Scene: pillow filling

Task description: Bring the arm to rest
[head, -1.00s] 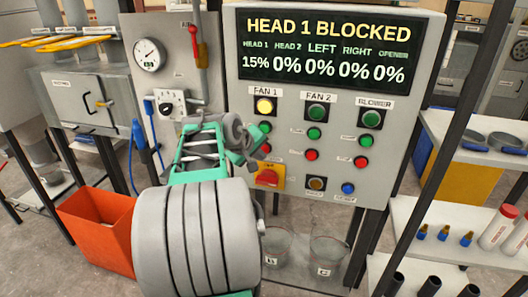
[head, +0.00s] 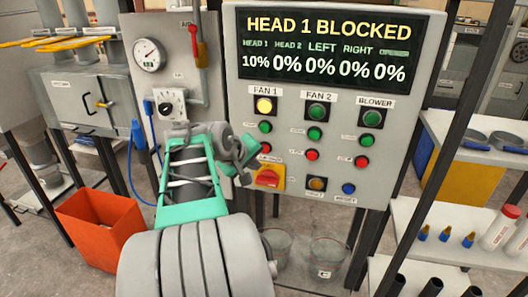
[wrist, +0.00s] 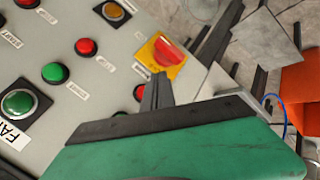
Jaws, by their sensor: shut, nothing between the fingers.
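My gripper (wrist: 157,92) is shut and empty in the wrist view. Its dark fingers and green body stand in front of the grey control panel (head: 390,180). In the head view my arm's green and grey links reach up from the bottom, and the gripper end (head: 243,160) is at the panel's lower left, left of the red rotary switch on a yellow plate (head: 268,177). That switch also shows just above the fingers in the wrist view (wrist: 165,52). I cannot tell whether the fingers touch the panel.
The display (head: 330,48) reads HEAD 1 BLOCKED, 10%, the rest 0%. The FAN 1 lamp (head: 264,105) glows yellow. An orange bin (head: 98,228) stands left of my arm. Clear buckets (head: 326,258) sit below the panel. A shelf (head: 420,222) with bottles stands at right.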

